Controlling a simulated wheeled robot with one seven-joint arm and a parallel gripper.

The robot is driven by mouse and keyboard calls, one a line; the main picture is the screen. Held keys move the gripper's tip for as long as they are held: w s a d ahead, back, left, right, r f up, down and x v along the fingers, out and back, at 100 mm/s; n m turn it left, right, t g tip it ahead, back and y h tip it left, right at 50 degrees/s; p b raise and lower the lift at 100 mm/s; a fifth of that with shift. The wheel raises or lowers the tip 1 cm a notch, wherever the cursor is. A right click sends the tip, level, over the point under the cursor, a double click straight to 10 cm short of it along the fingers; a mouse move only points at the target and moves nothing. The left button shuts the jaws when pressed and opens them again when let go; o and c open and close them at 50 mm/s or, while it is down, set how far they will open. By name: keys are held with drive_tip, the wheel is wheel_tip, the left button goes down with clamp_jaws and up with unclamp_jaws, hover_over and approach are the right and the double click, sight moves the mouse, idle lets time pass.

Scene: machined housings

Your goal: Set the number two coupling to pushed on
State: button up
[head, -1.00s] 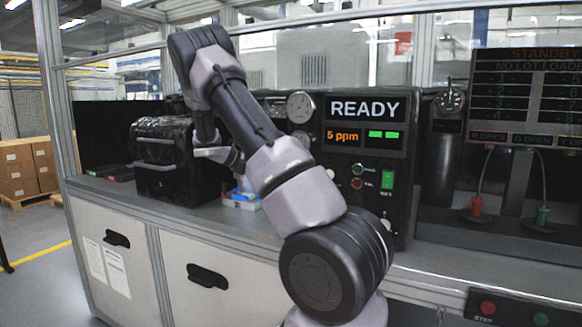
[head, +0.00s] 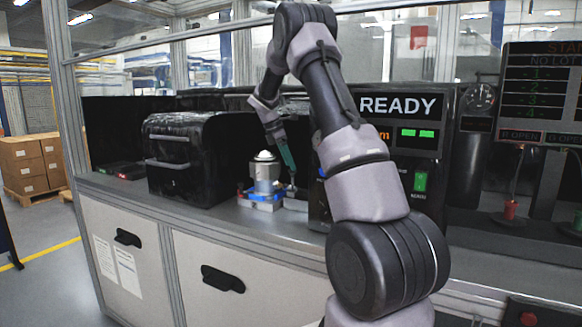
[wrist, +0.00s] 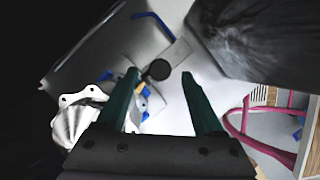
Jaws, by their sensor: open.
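My gripper (head: 290,174) is over the bench beside a grey metal housing (head: 264,172), which sits on a blue and white fixture (head: 262,200). In the wrist view, my gripper's two green fingers (wrist: 158,76) are apart. A dark round knob with an orange part (wrist: 158,69) shows between the fingertips; I cannot tell whether they touch it. A red connector (head: 511,209) and a green connector (head: 577,222) stand at the far right, with cables rising from them. No number two mark is readable, so I cannot tell which part is that coupling.
A black case with handles (head: 190,158) stands left of the housing. The black READY panel (head: 398,106) is partly behind my arm. In the wrist view, a pale ribbed part (wrist: 76,122) lies left, a pink tube (wrist: 240,126) right, and a dark body (wrist: 255,38) upper right.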

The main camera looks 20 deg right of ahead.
drive_tip(key=shift+x, duration=0.95)
drive_tip(key=shift+c, duration=0.2)
clamp_jaws()
drive_tip(key=shift+w+a, duration=0.1)
idle(0.5)
